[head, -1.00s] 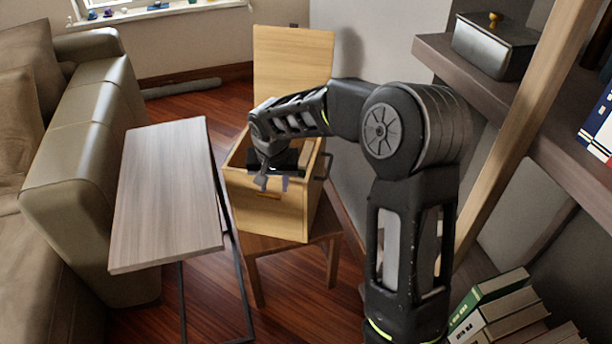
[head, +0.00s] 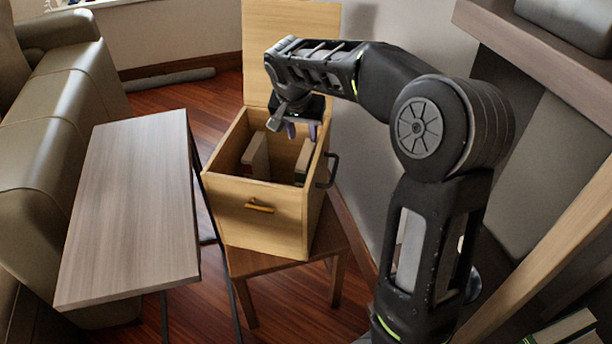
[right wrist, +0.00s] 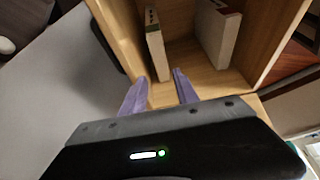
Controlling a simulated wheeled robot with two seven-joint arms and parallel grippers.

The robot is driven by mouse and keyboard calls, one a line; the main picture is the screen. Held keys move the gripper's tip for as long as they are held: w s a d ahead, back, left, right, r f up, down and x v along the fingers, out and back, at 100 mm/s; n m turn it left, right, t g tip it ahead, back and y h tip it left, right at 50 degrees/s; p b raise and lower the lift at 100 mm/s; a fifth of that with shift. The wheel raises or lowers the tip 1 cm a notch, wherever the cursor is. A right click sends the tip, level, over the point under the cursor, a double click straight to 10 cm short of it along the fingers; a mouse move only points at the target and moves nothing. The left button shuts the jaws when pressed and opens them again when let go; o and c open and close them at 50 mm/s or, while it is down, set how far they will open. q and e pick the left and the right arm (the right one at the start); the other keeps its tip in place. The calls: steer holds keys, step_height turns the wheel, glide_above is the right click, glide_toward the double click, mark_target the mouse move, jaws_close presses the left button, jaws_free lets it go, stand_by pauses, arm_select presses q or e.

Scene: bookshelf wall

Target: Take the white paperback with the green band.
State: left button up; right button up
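Two pale books stand in the open wooden box. One, with a dark green patch on its edge (right wrist: 155,45), looks like the white paperback with the green band; in the head view it appears to be the book by the box's right wall (head: 305,160). The other book (head: 257,155) stands further left there, and shows a reddish edge in the right wrist view (right wrist: 220,38). My right gripper (head: 301,130) is above the box's back right part. Its purple fingers (right wrist: 160,75) are apart with nothing held, close to the near end of the green-marked book. My left gripper is out of view.
The wooden box (head: 255,205), its lid (head: 285,45) raised, stands on a small brown stool (head: 325,243). A side table (head: 135,205) with a bare top is left of it, beside a sofa (head: 50,130). Shelves (head: 545,60) are at the right.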

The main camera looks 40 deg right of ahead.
mark_target(306, 154)
steer(key=shift+w+d+f, duration=0.2)
steer(key=shift+w+f, duration=0.05)
steer(key=shift+f, duration=0.15)
steer(key=shift+w+d+f+b, duration=0.1)
steer(key=shift+w+f+b, duration=0.1)
steer(key=shift+f+b, duration=0.15)
steer(key=shift+s, duration=0.15)
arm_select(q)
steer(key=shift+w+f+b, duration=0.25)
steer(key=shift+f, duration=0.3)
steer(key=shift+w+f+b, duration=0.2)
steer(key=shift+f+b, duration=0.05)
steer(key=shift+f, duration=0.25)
arm_select(e)
steer(key=shift+f, duration=0.3)
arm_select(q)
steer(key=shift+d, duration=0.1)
arm_select(e)
steer(key=shift+b+x, duration=0.35)
steer(key=shift+x, duration=0.95)
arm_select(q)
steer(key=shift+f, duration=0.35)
